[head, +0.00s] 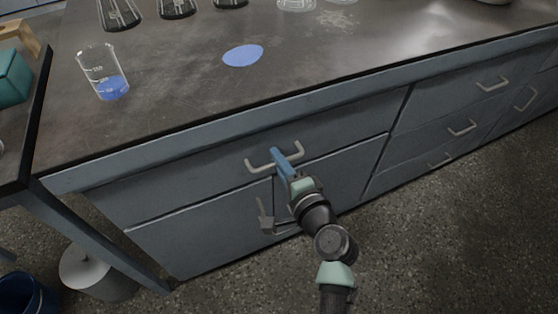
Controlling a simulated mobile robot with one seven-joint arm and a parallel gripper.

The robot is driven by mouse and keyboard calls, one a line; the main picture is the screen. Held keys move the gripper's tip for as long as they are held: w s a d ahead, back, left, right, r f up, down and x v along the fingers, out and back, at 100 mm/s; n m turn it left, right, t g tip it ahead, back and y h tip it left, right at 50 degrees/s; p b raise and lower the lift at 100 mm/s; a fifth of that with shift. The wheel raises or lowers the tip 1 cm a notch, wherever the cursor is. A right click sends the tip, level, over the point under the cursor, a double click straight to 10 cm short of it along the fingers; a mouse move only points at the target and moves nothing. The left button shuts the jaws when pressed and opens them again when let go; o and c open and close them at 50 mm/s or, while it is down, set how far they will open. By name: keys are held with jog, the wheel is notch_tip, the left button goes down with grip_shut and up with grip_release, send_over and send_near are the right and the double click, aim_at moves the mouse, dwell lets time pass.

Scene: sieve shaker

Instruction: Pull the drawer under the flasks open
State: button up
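The drawer (190,180) is a wide blue-grey front below the bench top and looks closed. Its pale bar handle (258,165) sits at the middle of the front. My gripper (280,156) is at this handle, with a blue finger lying across the middle of the bar. I cannot tell whether it touches or grips the bar, as the second finger is not clearly seen. The flasks (119,15) stand in a row at the back left of the bench top, cut off by the top edge of the head view.
A beaker of blue liquid (104,75) and a flat blue disc (243,55) are on the bench top. Cupboard doors (200,232) lie below the drawer. More drawers with handles (462,128) are to the right. A side table (28,150) stands at left. The floor in front is open.

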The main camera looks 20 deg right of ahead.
grip_shut()
dwell(1.2)
